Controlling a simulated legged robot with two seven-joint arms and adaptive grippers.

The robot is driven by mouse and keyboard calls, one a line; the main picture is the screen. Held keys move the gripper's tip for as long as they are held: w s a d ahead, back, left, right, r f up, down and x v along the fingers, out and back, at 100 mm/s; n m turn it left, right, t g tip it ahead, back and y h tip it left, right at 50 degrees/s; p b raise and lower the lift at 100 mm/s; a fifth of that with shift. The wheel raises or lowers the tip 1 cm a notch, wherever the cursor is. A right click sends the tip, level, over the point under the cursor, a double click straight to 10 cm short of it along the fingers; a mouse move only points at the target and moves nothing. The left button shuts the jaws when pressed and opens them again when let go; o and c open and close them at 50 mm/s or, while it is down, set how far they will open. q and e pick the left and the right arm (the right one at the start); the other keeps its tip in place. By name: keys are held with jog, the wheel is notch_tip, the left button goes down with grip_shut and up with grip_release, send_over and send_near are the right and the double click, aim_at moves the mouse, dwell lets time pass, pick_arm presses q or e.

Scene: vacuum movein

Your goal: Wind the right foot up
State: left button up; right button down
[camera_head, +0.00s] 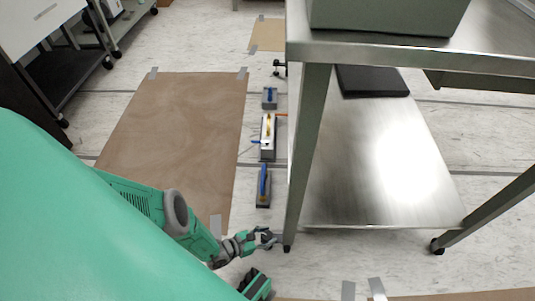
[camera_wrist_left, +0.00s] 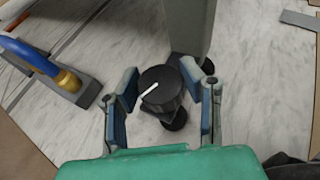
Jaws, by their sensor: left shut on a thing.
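The foot at the near left leg of a metal table shows in the wrist view as a black round knob (camera_wrist_left: 160,85) with a white line on top. A dark round pad sits below it on the floor. My left gripper (camera_head: 268,238) is low at the bottom of the table leg (camera_head: 308,150). In the wrist view my left gripper (camera_wrist_left: 163,104) has one finger on each side of the knob, shut on it. The knob is mostly hidden in the head view.
Several small grey blocks with blue handles (camera_head: 264,185) stand in a row left of the table; one handled block (camera_wrist_left: 60,75) shows in the wrist view. A brown sheet (camera_head: 170,130) is taped to the floor. The steel lower shelf (camera_head: 370,170) holds a black slab (camera_head: 372,80).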

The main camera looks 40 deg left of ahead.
pick_arm(q)
jog(key=shift+n+t+y, duration=0.4)
jog(key=shift+n+y, duration=0.8)
jog(key=shift+y, duration=0.2)
jog(key=o, duration=1.2)
jog(key=shift+a, duration=0.1)
jog(key=shift+s+a+r, duration=0.15)
jog(key=shift+s, duration=0.45)
jog(key=v, duration=1)
jog(key=shift+s, duration=0.3)
jog(key=shift+r, duration=0.15)
